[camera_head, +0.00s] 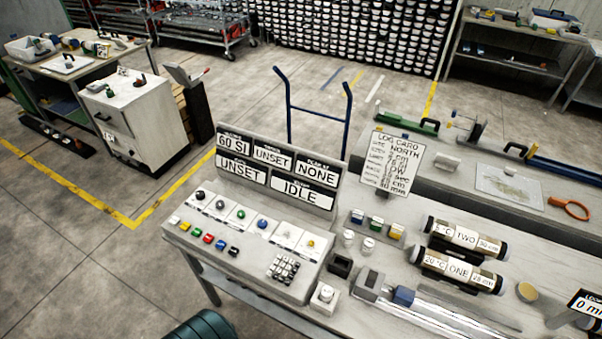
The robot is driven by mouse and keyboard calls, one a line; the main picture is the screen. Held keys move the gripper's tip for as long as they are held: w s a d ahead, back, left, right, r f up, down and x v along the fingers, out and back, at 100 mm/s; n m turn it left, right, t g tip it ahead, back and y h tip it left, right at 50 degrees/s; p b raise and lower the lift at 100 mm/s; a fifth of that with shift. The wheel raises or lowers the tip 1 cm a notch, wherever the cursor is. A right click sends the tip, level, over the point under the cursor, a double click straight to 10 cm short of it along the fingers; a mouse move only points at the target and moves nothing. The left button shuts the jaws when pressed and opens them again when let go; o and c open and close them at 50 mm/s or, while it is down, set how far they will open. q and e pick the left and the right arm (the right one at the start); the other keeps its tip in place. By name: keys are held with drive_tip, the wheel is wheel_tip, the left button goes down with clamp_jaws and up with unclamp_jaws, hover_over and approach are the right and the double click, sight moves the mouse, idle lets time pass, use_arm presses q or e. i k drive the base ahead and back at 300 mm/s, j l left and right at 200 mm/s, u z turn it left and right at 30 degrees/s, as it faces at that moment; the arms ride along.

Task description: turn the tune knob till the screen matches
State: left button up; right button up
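The control console (248,245) stands at the near end of the bench, left of centre. Its upright screen (277,172) has several panes reading "60 SI", "UNSET", "NONE", "UNSET" and "IDLE". Knobs sit in a row on the sloped face: a black knob (200,194), a green knob (241,213), a blue knob (262,223) and a yellow one (310,242). Their labels are too small to read, so I cannot tell which is the tune knob. Neither of my grippers is in view.
Coloured buttons (208,239) and a keypad (283,268) sit lower on the console. Two labelled core tubes, "TWO" (466,238) and "ONE" (458,269), lie to the right. A blue-handled trolley (289,105) stands behind the screen.

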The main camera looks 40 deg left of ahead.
sight(262, 223)
drive_tip(key=u, duration=1.7)
